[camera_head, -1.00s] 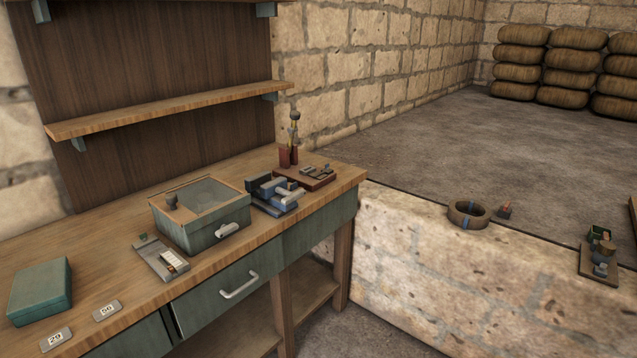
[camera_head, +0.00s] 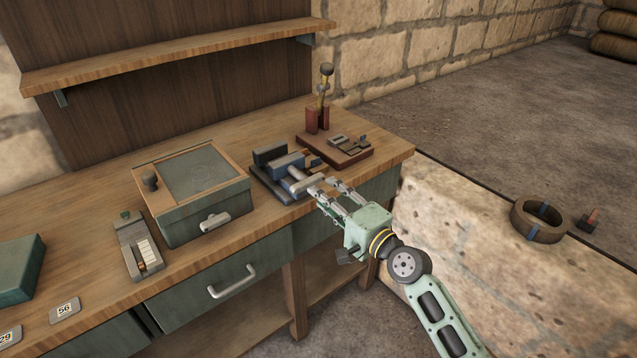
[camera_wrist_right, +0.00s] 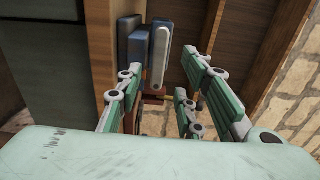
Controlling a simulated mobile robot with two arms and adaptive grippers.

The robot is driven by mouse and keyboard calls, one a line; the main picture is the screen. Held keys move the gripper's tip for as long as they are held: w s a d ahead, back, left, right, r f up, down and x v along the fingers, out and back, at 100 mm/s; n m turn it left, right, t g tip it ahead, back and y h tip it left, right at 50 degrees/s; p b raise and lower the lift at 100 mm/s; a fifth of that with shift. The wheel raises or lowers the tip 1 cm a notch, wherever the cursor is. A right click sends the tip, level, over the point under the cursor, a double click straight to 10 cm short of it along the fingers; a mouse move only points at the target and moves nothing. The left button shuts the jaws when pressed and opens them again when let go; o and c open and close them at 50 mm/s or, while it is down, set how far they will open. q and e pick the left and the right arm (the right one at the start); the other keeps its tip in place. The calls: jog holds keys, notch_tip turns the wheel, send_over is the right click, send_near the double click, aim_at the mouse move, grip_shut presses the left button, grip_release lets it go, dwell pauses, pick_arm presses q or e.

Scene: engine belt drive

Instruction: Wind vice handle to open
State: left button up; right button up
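The vice (camera_head: 284,170), dark grey and blue, sits on the bench near its front edge. Its light grey handle (camera_head: 309,184) is a bar at the front of the vice. My right gripper (camera_head: 327,189) is at the handle's right end, with its fingers spread and pointing at the vice. In the right wrist view the gripper (camera_wrist_right: 155,95) is open, and the handle (camera_wrist_right: 159,58) stands upright ahead of the fingers, nearer the left ones. I cannot tell whether a finger touches it. My left gripper is not in view.
A green box with a glass lid (camera_head: 203,204) stands left of the vice. A wooden board with small parts (camera_head: 337,152) lies behind it to the right. A drawer handle (camera_head: 232,282) sticks out below the bench top. Open room lies in front of the bench.

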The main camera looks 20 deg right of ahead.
aim_at(310, 186)
jog(key=x, duration=0.4)
jog(key=shift+w, duration=0.5)
jog(key=shift+w+a, duration=0.15)
jog(key=shift+f, duration=0.1)
jog(key=c, duration=0.4)
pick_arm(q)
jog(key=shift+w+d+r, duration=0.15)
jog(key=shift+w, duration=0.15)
pick_arm(e)
grip_shut()
